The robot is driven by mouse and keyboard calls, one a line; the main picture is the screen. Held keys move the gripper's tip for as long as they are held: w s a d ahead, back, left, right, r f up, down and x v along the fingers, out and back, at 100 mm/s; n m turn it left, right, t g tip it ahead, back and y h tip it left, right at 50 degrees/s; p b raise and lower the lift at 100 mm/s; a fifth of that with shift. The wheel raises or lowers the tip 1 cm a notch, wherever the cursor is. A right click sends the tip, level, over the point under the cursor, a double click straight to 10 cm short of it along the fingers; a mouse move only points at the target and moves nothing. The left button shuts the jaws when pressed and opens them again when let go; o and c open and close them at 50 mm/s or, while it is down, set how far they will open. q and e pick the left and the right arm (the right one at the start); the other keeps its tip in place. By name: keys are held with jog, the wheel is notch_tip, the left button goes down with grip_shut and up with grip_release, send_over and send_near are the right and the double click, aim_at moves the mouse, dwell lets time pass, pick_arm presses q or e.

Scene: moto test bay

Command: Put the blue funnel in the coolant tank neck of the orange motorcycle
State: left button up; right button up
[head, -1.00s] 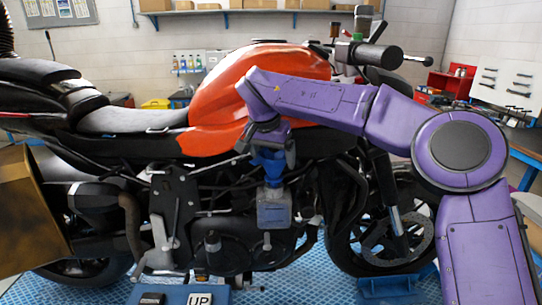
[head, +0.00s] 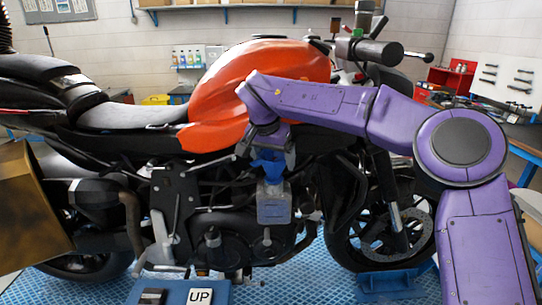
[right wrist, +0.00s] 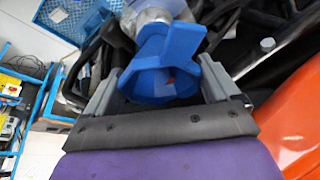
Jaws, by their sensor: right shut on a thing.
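The orange motorcycle (head: 225,95) stands side-on across the head view. Its grey coolant tank (head: 273,209) sits low on the near side, below the orange bodywork. My right gripper (head: 270,148) is shut on the blue funnel (head: 268,170), directly above the tank. In the right wrist view, the funnel (right wrist: 165,62) is between the grey fingers of my right gripper (right wrist: 158,85), its wide mouth towards the camera. The funnel's lower end appears at the tank neck, but I cannot tell how deep it sits. My left gripper is not in view.
My purple right arm crosses in front of the motorcycle's front. Dark engine parts and hoses surround the tank closely. A blue stand with an UP sign (head: 200,297) is at the bottom. A red tool box (head: 452,78) stands on the bench at the right.

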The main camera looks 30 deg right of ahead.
jog(key=shift+f, duration=0.1)
jog(key=o, duration=0.8)
